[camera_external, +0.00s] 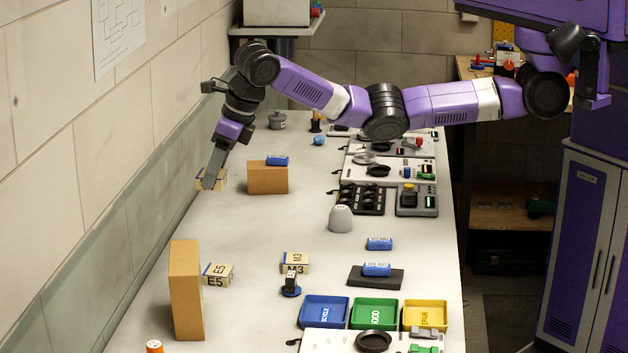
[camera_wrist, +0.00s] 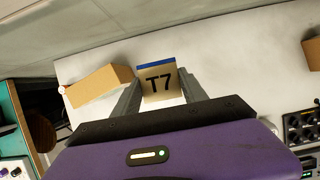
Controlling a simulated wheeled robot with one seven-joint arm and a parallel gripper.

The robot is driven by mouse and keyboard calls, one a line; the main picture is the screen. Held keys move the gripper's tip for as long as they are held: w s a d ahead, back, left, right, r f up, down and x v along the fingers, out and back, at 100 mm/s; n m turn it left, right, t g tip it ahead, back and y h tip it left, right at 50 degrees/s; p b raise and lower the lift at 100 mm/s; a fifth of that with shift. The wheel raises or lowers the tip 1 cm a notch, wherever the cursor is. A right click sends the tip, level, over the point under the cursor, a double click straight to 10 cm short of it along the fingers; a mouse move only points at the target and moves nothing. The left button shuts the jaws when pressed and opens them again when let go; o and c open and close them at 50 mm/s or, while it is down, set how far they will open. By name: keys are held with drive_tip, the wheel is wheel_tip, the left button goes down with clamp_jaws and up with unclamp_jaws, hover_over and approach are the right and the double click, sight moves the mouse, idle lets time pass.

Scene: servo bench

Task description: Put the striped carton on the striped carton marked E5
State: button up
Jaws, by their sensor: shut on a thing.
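My gripper (camera_external: 210,174) is at the back left of the bench, close to the wall. It is shut on a small beige striped carton (camera_external: 219,181), partly hidden by the fingers. In the wrist view my gripper (camera_wrist: 160,92) holds this carton (camera_wrist: 158,86) between both fingers; it reads T7 and has a blue stripe at one edge. I cannot tell how far it is above the bench. The striped carton marked E5 (camera_external: 216,275) lies on the bench at the front left, just right of a tall brown box, well away from my gripper. Its top looks bare.
The tall brown box (camera_external: 185,290) stands beside the E5 carton. A low brown box (camera_external: 267,179) carries a blue cylinder (camera_external: 277,160). A carton marked M3 (camera_external: 294,262) and a dark stamp-like piece (camera_external: 290,286) are right of E5. The mid-left bench is clear.

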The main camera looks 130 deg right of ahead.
sight(214, 269)
wheel_tip(214, 269, down, 19)
drive_tip(key=shift+f+p, duration=0.2)
drive_tip(key=shift+p, duration=0.15)
drive_tip(key=shift+f, duration=0.1)
drive_tip(key=o, duration=1.3)
drive_tip(key=shift+o, duration=0.4)
drive_tip(key=shift+r, duration=0.2)
drive_tip(key=v, duration=1.1)
drive_tip(key=shift+s+r, duration=0.15)
drive_tip(key=shift+r, duration=0.2)
drive_tip(key=shift+a, duration=0.1)
